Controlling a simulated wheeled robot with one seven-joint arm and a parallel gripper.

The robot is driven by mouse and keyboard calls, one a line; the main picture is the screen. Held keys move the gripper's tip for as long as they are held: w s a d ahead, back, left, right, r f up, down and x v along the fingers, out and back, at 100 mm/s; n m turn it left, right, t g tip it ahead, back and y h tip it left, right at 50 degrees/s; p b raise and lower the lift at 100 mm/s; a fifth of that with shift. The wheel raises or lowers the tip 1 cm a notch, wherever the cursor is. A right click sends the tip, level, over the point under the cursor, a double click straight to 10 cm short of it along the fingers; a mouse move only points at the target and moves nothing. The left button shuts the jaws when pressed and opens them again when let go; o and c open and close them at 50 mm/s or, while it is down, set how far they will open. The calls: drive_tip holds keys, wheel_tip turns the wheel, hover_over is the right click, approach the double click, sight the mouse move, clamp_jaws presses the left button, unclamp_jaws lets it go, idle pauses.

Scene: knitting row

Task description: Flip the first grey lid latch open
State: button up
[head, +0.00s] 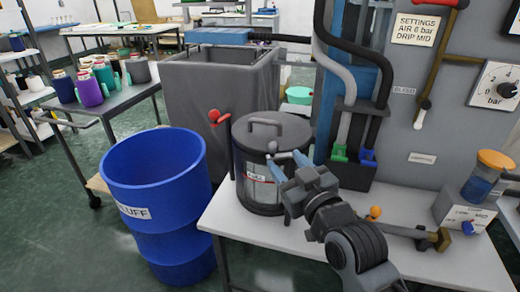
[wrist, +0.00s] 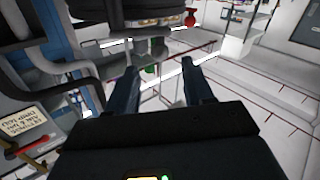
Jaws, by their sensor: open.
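A dark grey lidded pot (head: 262,185) stands on the white bench, its lid (head: 285,130) on and carrying a loop handle. A small grey latch piece (head: 273,147) shows at the near lid rim, just beyond my fingertips. My gripper (head: 286,161) points at this side of the pot, fingers apart, with nothing between them. Whether a finger touches the latch I cannot tell. In the wrist view my gripper (wrist: 160,66) is open below the dark pot body (wrist: 130,12). The arm and fingers hide part of the pot's near right side.
A red-knobbed lever (head: 214,117) rises left of the pot. A blue drum (head: 160,200) stands on the floor at left. Hoses (head: 343,125) and a grey panel (head: 440,110) stand behind at right. An orange-topped jar (head: 485,175) sits at bench right.

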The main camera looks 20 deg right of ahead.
sight(276, 151)
drive_tip(key=w, duration=0.7)
drive_tip(key=shift+w+a+p, duration=0.2)
drive_tip(key=shift+w+p, duration=0.05)
drive_tip(key=shift+p, duration=0.05)
clamp_jaws()
drive_tip(key=shift+d+f+b, duration=0.1)
drive_tip(key=shift+f+b, duration=0.05)
drive_tip(key=shift+b, duration=0.2)
